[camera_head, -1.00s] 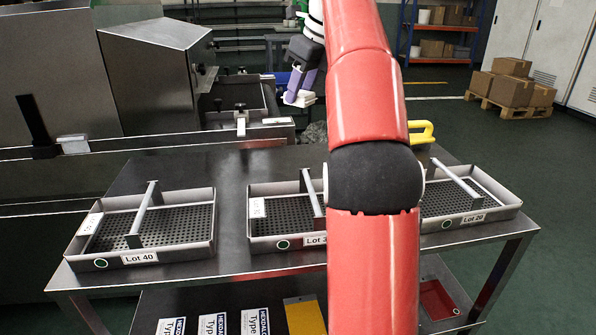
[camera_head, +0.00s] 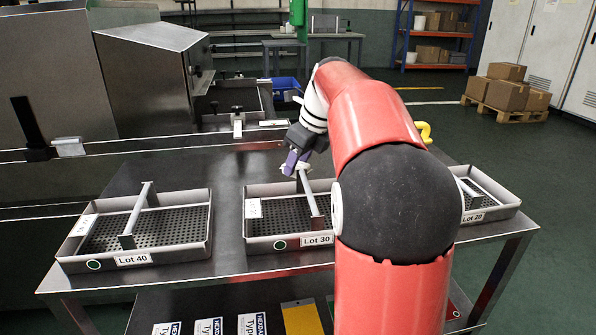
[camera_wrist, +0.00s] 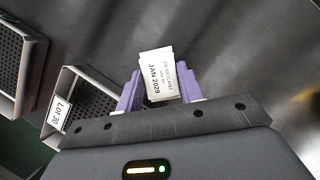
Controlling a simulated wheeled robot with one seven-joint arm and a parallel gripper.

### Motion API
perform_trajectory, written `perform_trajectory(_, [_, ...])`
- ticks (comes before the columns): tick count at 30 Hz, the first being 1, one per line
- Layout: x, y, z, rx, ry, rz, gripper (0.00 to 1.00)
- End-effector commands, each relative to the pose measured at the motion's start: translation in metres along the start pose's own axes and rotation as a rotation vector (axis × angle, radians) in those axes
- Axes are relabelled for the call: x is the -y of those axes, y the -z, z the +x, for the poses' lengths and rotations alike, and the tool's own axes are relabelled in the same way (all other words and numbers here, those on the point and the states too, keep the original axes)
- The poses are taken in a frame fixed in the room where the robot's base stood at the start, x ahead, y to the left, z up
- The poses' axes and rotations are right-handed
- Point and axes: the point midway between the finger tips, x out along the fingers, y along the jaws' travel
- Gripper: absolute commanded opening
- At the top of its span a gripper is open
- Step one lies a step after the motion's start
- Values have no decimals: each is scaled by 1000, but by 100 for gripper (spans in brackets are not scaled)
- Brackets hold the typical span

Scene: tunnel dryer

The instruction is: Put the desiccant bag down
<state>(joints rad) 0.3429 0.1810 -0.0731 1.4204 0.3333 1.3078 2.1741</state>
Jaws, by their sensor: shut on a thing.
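My gripper (camera_head: 297,160) has purple fingers and is above the back edge of the Lot 30 tray in the head view. In the wrist view my gripper (camera_wrist: 160,88) is shut on the desiccant bag (camera_wrist: 158,72), a small white packet. Its printed label reads "DESICCANT" and "JAN 2029". The bag is held off the table. In the head view the bag is hardly visible at the fingers. The Lot 30 tray (camera_head: 270,246) is a perforated metal tray with a bar handle; it also shows at the left of the wrist view (camera_wrist: 100,84).
The Lot 40 tray (camera_head: 160,253) stands at the left and the Lot 20 tray (camera_head: 500,212) at the right, partly hidden by my arm. All stand on a metal table (camera_head: 228,190). Bare tabletop shows between and behind the trays. A lower shelf holds several labelled packs (camera_head: 208,328).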

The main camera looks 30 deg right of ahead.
Motion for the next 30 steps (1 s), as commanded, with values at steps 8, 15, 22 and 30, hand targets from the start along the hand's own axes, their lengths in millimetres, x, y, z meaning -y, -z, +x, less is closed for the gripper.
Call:
perform_trajectory(8, [0,8,19,0,0,-1,15])
perform_trajectory(15, [0,9,23,0,0,0,15])
perform_trajectory(22, [0,9,22,0,-1,0,59])
perform_trajectory(30, [0,8,19,0,0,0,59])
